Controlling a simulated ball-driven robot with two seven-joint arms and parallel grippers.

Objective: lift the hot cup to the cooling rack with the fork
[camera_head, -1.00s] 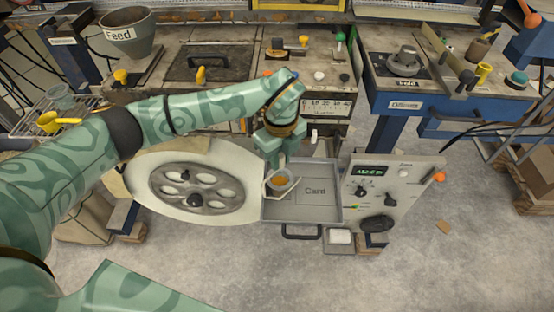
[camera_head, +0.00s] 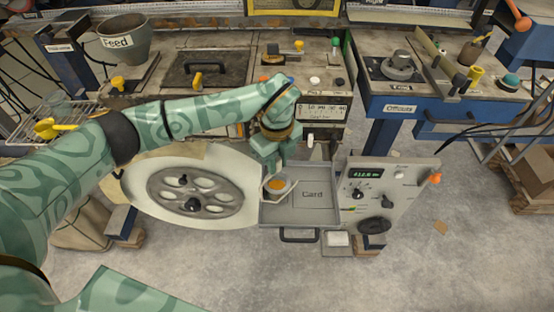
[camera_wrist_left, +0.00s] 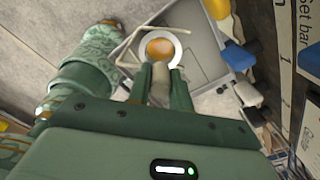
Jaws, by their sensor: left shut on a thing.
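The cup (camera_head: 277,185), pale with orange contents, is over the left part of the grey tray marked "Card" (camera_head: 318,210). It also shows in the left wrist view (camera_wrist_left: 160,48). My left gripper (camera_head: 271,166) is just above and behind the cup. In the left wrist view its fingers close on the grey handle of the fork (camera_wrist_left: 160,86), whose pale bent prongs reach around the cup's sides. I cannot tell whether the cup is clear of the tray floor. The wire cooling rack (camera_head: 82,114) is at the far left. My right gripper is not in view.
A small grey-blue vessel (camera_head: 58,102) and a yellow item (camera_head: 46,128) are at the rack. A large spoked wheel (camera_head: 194,188) lies between rack and tray. A control box (camera_head: 385,190) stands right of the tray. A bench with a lidded plate (camera_head: 205,68) is behind.

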